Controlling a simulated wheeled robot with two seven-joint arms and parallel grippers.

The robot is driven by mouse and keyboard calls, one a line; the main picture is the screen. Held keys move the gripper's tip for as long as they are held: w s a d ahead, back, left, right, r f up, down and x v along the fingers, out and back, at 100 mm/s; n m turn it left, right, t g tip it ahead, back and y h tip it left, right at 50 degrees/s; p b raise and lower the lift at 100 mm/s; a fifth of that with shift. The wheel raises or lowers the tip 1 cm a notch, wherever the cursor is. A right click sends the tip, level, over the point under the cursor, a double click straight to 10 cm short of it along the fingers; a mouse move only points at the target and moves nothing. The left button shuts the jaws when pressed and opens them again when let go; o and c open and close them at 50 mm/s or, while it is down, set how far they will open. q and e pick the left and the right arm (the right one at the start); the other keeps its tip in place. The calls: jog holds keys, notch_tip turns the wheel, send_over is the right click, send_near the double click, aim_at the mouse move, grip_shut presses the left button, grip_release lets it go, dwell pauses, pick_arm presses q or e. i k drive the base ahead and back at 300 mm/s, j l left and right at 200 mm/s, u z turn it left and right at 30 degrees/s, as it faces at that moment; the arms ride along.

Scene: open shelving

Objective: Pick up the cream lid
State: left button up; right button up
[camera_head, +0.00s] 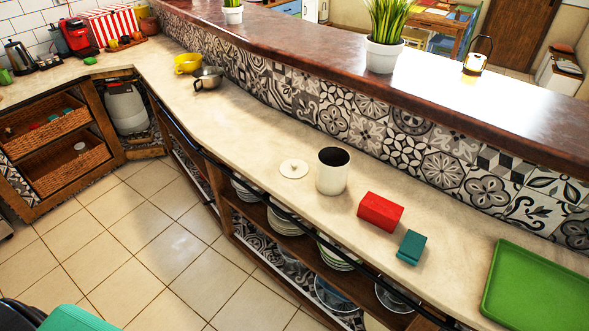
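The cream lid (293,169) is a flat round disc with a small knob on top. It lies knob up on the pale counter, just left of an open cream canister (332,175). A narrow strip of counter shows between the two. The canister stands upright, and its inside looks dark. Neither of my grippers is in view. Nothing covers the lid.
On the counter (255,135), a red box (380,211), a teal block (411,247) and a green tray (540,288) lie right of the canister. A metal pan (208,78) and yellow bowl (188,63) stand farther back. The counter left of the lid is clear.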

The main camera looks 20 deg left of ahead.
aim_at(293, 168)
jog(key=j+z, duration=0.15)
jog(key=z, duration=0.5)
jog(key=j+z, duration=0.25)
jog(key=j, duration=0.3)
jog(key=j+z, duration=0.25)
jog(key=j, duration=0.3)
jog(key=k+j+z, duration=0.1)
jog(key=j+z, duration=0.15)
jog(key=j, duration=0.25)
jog(key=k+j+z, duration=0.1)
jog(key=j+z, duration=0.15)
jog(key=j, duration=0.3)
